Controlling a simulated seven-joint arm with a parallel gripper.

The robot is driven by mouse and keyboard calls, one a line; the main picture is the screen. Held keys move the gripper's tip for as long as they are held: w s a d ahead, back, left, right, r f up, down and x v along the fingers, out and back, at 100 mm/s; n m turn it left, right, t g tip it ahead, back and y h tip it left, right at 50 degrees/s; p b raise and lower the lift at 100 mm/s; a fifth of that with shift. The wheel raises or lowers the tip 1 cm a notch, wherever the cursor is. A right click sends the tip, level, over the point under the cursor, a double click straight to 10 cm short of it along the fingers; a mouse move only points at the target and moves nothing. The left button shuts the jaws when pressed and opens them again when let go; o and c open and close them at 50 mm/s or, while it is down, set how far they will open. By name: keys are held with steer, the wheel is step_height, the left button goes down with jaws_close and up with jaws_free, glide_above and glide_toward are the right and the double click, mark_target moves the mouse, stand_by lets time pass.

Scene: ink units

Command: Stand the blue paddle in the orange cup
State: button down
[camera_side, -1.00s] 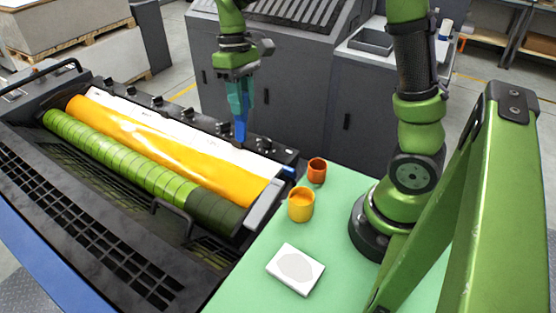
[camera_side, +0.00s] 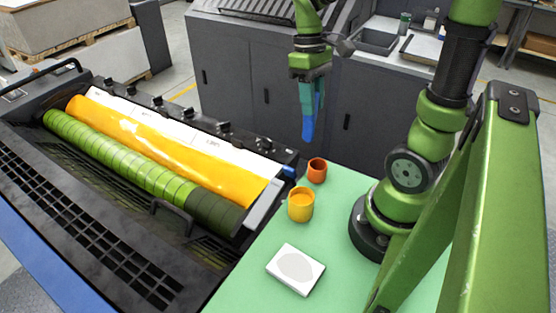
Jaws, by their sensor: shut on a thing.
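My gripper (camera_side: 309,98) hangs fingers down and is shut on the blue paddle (camera_side: 309,127). The paddle points down with its lower end in the air, above and slightly left of the orange cup as seen in the picture. The orange cup (camera_side: 317,171) stands upright on the green table near its back edge. Its opening faces up and looks dark inside. The paddle's upper part is hidden between the fingers. I cannot tell the exact height of the paddle over the cup.
A yellow cup (camera_side: 300,206) with yellow contents stands just in front of the orange cup. A white pad with a grey disc (camera_side: 295,269) lies nearer on the green table (camera_side: 335,235). The ink unit with its yellow-inked roller (camera_side: 180,145) is at left.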

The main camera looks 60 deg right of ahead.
steer(key=s+f+n, duration=0.1)
steer(key=s+f, duration=0.2)
steer(key=f, duration=0.6)
stand_by(0.4)
steer(key=shift+d, duration=0.1)
steer(key=c, duration=0.8)
jaws_free()
steer(key=v, duration=1.6)
steer(key=shift+w+a+r, duration=0.2)
steer(key=shift+w+r, duration=0.1)
steer(key=shift+r, duration=0.05)
